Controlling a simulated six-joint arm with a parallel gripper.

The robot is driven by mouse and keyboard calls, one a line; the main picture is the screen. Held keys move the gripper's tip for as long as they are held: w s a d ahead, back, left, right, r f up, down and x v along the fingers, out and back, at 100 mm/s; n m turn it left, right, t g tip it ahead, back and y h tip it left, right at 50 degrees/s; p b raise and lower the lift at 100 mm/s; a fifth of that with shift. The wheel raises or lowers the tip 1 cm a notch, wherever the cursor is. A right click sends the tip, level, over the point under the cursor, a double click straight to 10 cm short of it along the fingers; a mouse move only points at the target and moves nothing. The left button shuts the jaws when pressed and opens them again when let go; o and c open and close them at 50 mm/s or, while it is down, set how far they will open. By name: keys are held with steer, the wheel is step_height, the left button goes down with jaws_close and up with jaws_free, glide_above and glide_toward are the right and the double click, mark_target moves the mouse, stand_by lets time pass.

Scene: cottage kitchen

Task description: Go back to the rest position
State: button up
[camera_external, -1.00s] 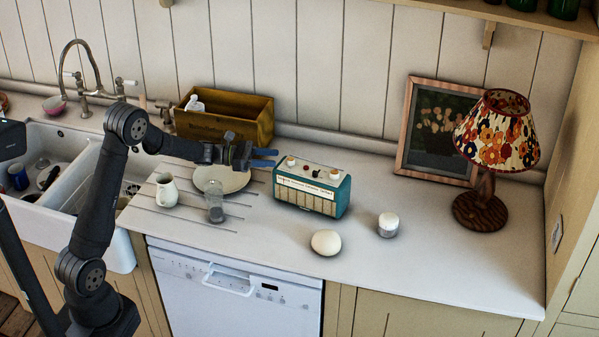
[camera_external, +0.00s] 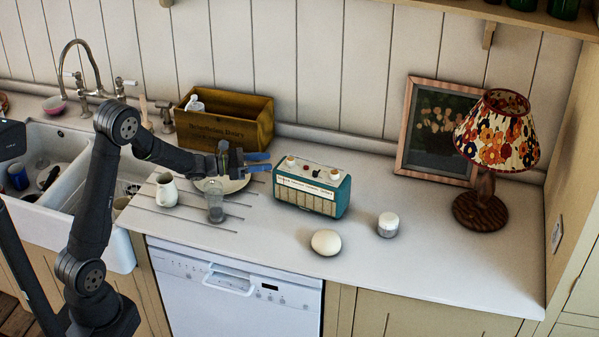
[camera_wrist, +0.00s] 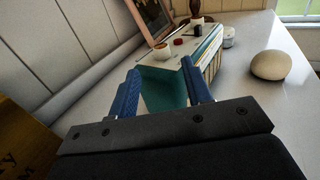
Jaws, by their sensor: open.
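My gripper (camera_external: 258,162) has blue fingers and is open. In the external view it is above the counter, over the white plate (camera_external: 236,185) and left of the teal radio (camera_external: 312,187). In the wrist view my gripper (camera_wrist: 160,92) points at the teal end of the radio (camera_wrist: 163,88), which shows between the fingers. Nothing is held between them. My arm hides part of the plate.
A wooden crate (camera_external: 224,122) stands behind my gripper. A white jug (camera_external: 167,190) and a glass (camera_external: 215,205) are near the plate. A white round object (camera_external: 326,242), a small jar (camera_external: 388,225) and a lamp (camera_external: 480,207) stand to the right. The front right counter is clear.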

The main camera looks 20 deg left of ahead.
steer(key=w+a+m+g+h, duration=0.1)
steer(key=w+m+g, duration=0.5)
steer(key=g, duration=0.6)
steer(key=shift+w+a+m+g, duration=0.2)
steer(key=shift+w+m+g, duration=0.1)
steer(key=shift+m, duration=0.8)
